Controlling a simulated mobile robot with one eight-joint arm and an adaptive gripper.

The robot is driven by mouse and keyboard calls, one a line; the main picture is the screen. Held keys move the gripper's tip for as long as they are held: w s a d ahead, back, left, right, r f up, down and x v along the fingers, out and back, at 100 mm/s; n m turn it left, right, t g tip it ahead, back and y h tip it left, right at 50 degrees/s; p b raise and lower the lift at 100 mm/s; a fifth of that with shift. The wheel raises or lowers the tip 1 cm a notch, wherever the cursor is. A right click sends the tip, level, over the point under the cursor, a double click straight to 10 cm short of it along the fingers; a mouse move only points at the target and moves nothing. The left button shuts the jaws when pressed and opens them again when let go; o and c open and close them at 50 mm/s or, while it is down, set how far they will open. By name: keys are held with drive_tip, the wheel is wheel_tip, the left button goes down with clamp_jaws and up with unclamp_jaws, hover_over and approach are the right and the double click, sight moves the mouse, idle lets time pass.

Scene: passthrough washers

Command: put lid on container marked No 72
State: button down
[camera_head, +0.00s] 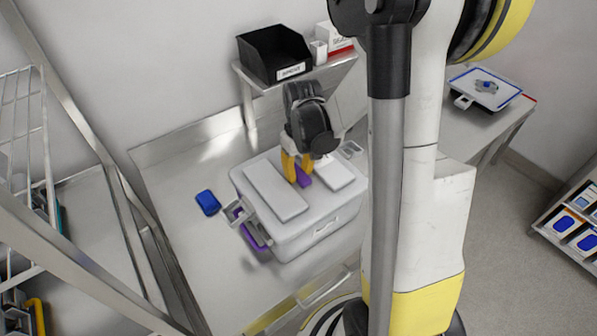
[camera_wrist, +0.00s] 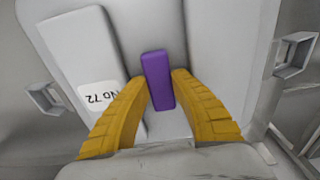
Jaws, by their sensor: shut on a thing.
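A white container (camera_head: 318,237) stands on the metal bench, with a pale lid (camera_head: 275,188) over its top. The lid has two raised blocks, and a label reading No 72 (camera_wrist: 99,96) is on one of them in the wrist view. A purple grip (camera_wrist: 157,75) stands between the blocks. My gripper (camera_head: 297,178) points down at the lid, its yellow fingers shut on the purple grip. Grey latches stand out at the container's left (camera_head: 242,214) and right (camera_head: 351,150) sides. I cannot tell whether the lid is fully seated.
A blue item (camera_head: 208,202) lies on the bench left of the container. A black bin (camera_head: 272,55) and small boxes stand on a raised shelf behind. A tray (camera_head: 485,87) is on another surface at right. The bench's left part is mostly clear.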

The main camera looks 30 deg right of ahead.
drive_tip(key=shift+f+b, duration=0.3)
drive_tip(key=shift+f, duration=0.05)
idle(0.6)
drive_tip(key=c, duration=1.1)
unclamp_jaws()
drive_tip(key=shift+o, duration=0.4)
drive_tip(key=shift+r, duration=0.1)
drive_tip(key=shift+r+p, duration=2.4)
drive_tip(key=shift+r, duration=1.05)
